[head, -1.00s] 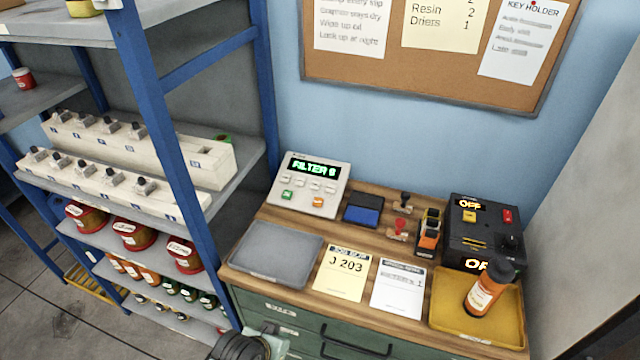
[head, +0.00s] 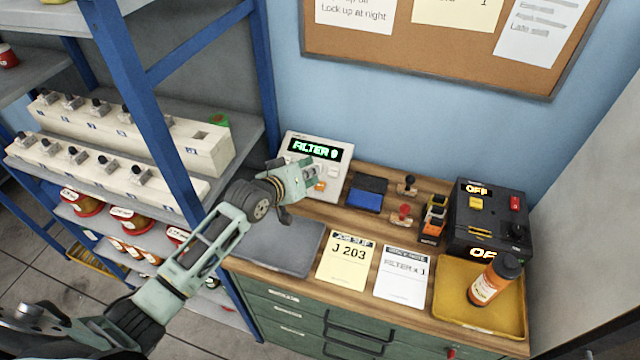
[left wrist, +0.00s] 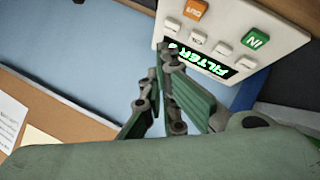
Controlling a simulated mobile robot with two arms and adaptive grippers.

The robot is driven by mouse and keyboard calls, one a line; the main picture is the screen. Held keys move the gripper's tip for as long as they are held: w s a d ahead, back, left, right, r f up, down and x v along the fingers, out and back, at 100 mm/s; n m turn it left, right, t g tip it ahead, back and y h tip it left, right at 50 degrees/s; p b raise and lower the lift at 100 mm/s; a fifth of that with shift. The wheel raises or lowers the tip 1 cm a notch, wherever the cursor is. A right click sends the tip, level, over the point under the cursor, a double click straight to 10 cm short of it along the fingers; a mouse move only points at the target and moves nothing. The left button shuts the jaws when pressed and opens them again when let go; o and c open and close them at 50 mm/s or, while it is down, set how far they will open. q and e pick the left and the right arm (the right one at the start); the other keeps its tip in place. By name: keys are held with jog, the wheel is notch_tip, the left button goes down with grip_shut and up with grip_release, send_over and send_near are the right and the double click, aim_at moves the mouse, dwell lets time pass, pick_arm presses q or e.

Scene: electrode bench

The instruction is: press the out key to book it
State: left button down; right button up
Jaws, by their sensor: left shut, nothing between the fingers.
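The keypad panel (head: 339,173) stands at the back left of the bench top, its green display (head: 314,150) lit with "FILTER" and a digit I cannot read surely. The orange OUT key (head: 320,186) shows just right of my left gripper in the head view. In the left wrist view the OUT key (left wrist: 195,8) is at the top and the green IN key (left wrist: 255,40) to its right. My left gripper (left wrist: 166,50) is shut and empty, its tips over the display's edge in that view; I cannot tell any contact. In the head view the left gripper (head: 304,176) covers the panel's lower left. The right gripper is out of view.
An orange bottle (head: 492,280) stands in a yellow tray (head: 450,290). A blue-post shelf (head: 150,110) is at left.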

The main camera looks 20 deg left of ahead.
pick_arm(q)
jog(key=shift+w+a+r+n+t, duration=0.15)
jog(key=shift+w+a+r, duration=0.2)
jog(key=shift+w, duration=0.2)
jog(key=shift+w+a+r+n+t, duration=0.2)
jog(key=shift+w+r, duration=0.15)
jog(key=shift+w, duration=0.15)
jog(key=shift+f, duration=0.1)
jog(key=b, duration=0.7)
send_over(314, 189)
jog(key=f, duration=0.6)
jog(key=shift+s+a+f, duration=0.1)
jog(key=shift+s+f, duration=0.15)
jog(key=shift+f, duration=0.1)
jog(key=shift+w+f+b, duration=0.4)
jog(key=shift+f+b, duration=0.15)
jog(key=shift+f, duration=0.15)
jog(key=shift+w+f+b, duration=0.15)
jog(key=shift+f+b, duration=0.15)
jog(key=shift+f, duration=0.05)
